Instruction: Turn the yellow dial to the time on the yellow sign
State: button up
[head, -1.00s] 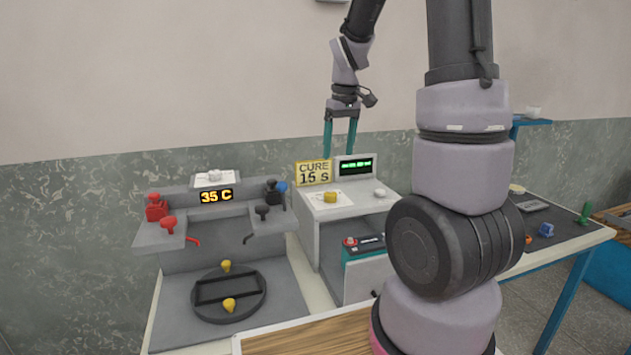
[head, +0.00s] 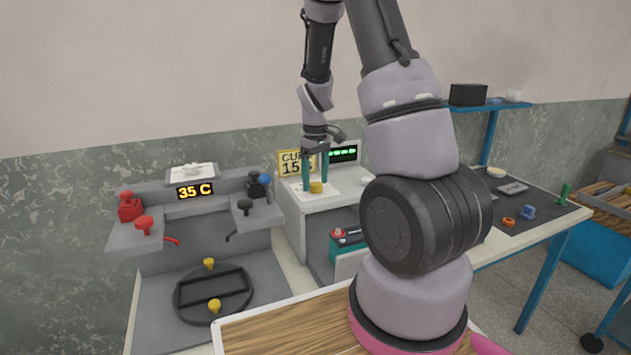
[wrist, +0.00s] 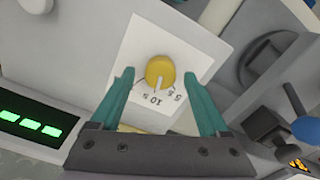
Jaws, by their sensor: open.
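The yellow dial (head: 316,187) sits on a white card (head: 336,186) on top of the grey cabinet. In the wrist view the dial (wrist: 160,72) is round with a pale pointer mark, on the card (wrist: 136,40) with upside-down "10 s" and "5 s" labels. The pointer seems to face the labels; the exact setting is unclear. The yellow sign (head: 284,157) stands behind, partly covered by my gripper; "15 S" was readable earlier. My gripper (head: 315,182) is open, its teal fingers on either side of the dial with gaps; it also shows in the wrist view (wrist: 159,75).
A green-lit display (head: 343,153) stands behind the card, and a white knob (head: 367,181) sits to its right. Left is a grey fixture with a "35 C" readout (head: 195,190), red and black clamps, and a blue knob (head: 265,178).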

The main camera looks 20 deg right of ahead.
jog(key=shift+f, duration=0.35)
grip_shut()
jog(key=m, duration=0.4)
jog(key=shift+m, duration=0.3)
jog(key=m, duration=0.4)
jog(key=shift+m, duration=0.3)
dwell(0.4)
